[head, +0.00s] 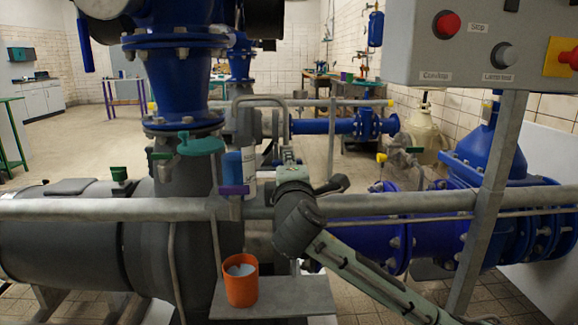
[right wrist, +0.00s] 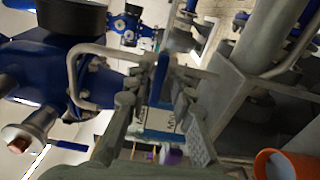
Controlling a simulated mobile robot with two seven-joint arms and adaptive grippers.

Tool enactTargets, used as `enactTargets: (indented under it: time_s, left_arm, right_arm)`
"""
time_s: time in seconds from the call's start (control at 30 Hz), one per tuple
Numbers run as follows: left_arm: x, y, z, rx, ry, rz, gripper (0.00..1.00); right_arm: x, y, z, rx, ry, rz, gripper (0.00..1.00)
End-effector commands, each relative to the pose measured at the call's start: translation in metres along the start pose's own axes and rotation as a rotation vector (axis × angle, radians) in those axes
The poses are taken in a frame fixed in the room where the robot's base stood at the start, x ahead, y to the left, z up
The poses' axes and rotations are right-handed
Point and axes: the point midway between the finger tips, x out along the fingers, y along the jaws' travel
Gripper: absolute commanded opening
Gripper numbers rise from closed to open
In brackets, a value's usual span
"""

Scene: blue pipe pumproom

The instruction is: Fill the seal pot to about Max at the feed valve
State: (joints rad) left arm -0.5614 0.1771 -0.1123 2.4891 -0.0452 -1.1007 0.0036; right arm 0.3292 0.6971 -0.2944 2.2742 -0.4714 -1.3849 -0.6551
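A white cylinder with dark markings (head: 249,172) stands behind the front rail in the head view; it looks like the seal pot. In the right wrist view a white labelled surface with blue bands (right wrist: 160,119) lies beyond my fingers, its lettering mostly too small to read. My right gripper (head: 289,163) is just right of the cylinder in the head view. In the right wrist view its fingers (right wrist: 155,100) are apart, with a blue upright part (right wrist: 161,75) visible in the gap. A teal handle (head: 200,145) is left of the cylinder; I cannot tell which handle is the feed valve's. My left gripper is out of view.
An orange cup (head: 241,288) with pale contents stands on a grey shelf (head: 290,300) below the rail. A grey horizontal rail (head: 110,209) crosses in front. A control box (head: 478,45) hangs at upper right. Blue pipework (head: 440,225) fills the right side.

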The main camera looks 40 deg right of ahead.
Motion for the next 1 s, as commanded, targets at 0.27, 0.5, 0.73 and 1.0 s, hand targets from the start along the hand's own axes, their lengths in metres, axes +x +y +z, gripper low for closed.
enactTargets:
  time_s: [0.27,0.5,0.73,1.0]
  left_arm:
    - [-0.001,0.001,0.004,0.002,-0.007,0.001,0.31]
    - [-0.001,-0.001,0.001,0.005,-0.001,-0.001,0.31]
    - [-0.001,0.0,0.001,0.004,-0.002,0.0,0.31]
    - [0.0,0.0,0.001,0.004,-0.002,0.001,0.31]
  right_arm:
    - [0.0,0.001,0.0,0.0,-0.001,0.002,0.31]
    - [-0.022,0.0,-0.001,0.0,0.003,0.001,0.31]
    - [-0.059,0.0,-0.001,0.001,0.003,0.0,0.31]
    - [-0.075,0.0,0.0,0.0,0.0,0.001,0.31]
